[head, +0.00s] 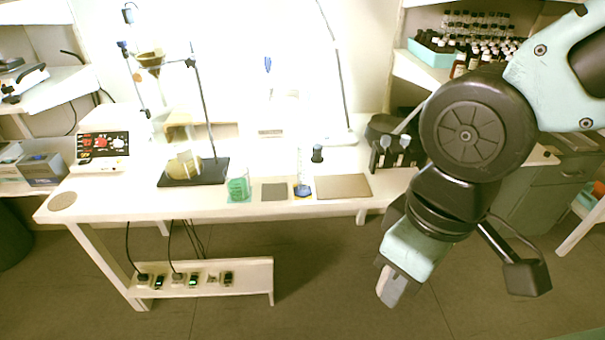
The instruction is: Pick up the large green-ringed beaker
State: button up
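A glass beaker with green colouring (238,188) stands upright near the front edge of the white table (120,206), left of a small grey square mat. A larger-looking beaker with pale yellowish content (184,166) stands on the dark base of the ring stand; I cannot make out a green ring on it. My gripper (387,288) hangs in front of the table, to the right of and below the green beaker, well apart from it. Its fingers show nearly edge-on, so their gap is hidden. I see nothing held in it.
A ring stand (205,100) with a funnel rises behind the beakers. A blue-based cylinder (302,178), a tan mat (343,187) and a dark rack (397,150) lie to the right. A hotplate (103,145) is at the left. A low shelf (255,275) sits under the table.

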aim_at(237, 176)
jog(key=i+j+u, duration=0.2)
jog(key=u, duration=0.2)
jog(key=i+j+u, duration=0.1)
jog(key=i+u, duration=0.4)
jog(key=u, duration=0.25)
